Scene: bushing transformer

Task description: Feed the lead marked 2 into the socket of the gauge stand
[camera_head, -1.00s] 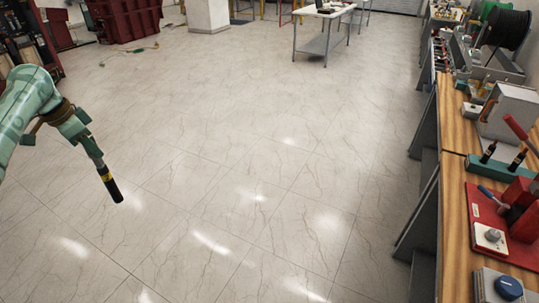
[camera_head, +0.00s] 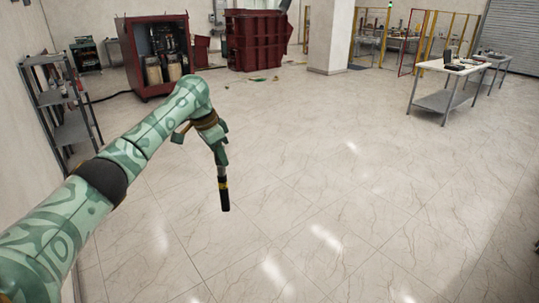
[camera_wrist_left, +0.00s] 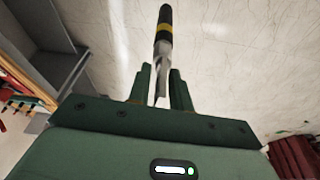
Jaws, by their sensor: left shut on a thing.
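My left gripper (camera_head: 221,168) is shut on a lead (camera_head: 224,196), a black rod with a yellow band and a grey metal part at the jaws. It hangs nearly straight down over open floor. In the left wrist view the lead (camera_wrist_left: 163,30) points away from the jaws (camera_wrist_left: 161,82); any number on it is too small to read. I cannot make out the gauge stand or its socket in the views now. My right gripper is not in view.
A red cabinet (camera_head: 158,62) and a red ribbed tank (camera_head: 256,42) stand at the back, near a pillar (camera_head: 327,38). A grey shelf rack (camera_head: 68,120) is at left, a table (camera_head: 445,100) at back right. A bench edge with red items (camera_wrist_left: 22,92) shows in the wrist view. The middle floor is clear.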

